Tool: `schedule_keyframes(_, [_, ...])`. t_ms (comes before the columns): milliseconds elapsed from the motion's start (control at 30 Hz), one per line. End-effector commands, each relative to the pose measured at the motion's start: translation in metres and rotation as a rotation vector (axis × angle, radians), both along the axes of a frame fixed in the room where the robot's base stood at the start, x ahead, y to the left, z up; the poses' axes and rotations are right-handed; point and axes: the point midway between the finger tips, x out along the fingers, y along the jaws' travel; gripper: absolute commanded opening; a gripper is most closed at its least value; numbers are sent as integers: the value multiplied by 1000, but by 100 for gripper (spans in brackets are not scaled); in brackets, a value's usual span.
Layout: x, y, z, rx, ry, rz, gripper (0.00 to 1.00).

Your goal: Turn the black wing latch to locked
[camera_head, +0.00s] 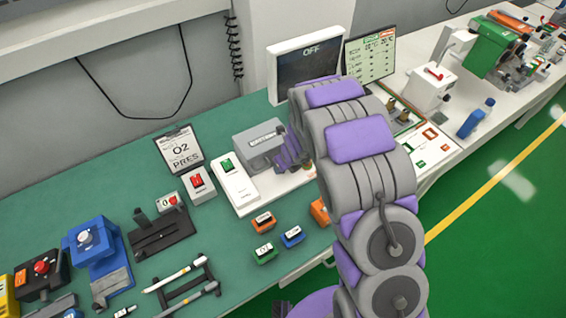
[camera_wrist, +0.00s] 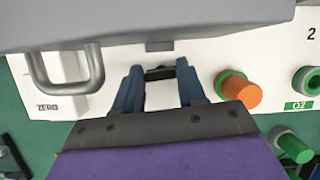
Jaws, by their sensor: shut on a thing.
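The black wing latch (camera_wrist: 160,73) sits low on the front of a white panel, under the grey housing, in the wrist view. My gripper (camera_wrist: 161,80) has its two blue fingers on either side of the latch and is shut on it. The fingers hide part of the latch, so its exact angle is hard to tell. In the head view the grey box (camera_head: 258,143) stands on a white base, and my gripper's end is at its right side. My arm hides the latch there.
In the wrist view a grey handle (camera_wrist: 66,70) marked ZERO is at left. An orange knob (camera_wrist: 240,90) and a green O2 fitting (camera_wrist: 308,80) are at right. In the head view a white switch box (camera_head: 234,187) stands beside the grey box, with small orange, blue and green blocks in front.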

Motion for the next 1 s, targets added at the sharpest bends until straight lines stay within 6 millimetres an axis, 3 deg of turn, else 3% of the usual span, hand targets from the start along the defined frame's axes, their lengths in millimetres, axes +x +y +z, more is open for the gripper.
schedule_keyframes(567, [-1,-2,2,0,5,213,10])
schedule_keyframes(1000, [3,-4,3,-1,1,545,10])
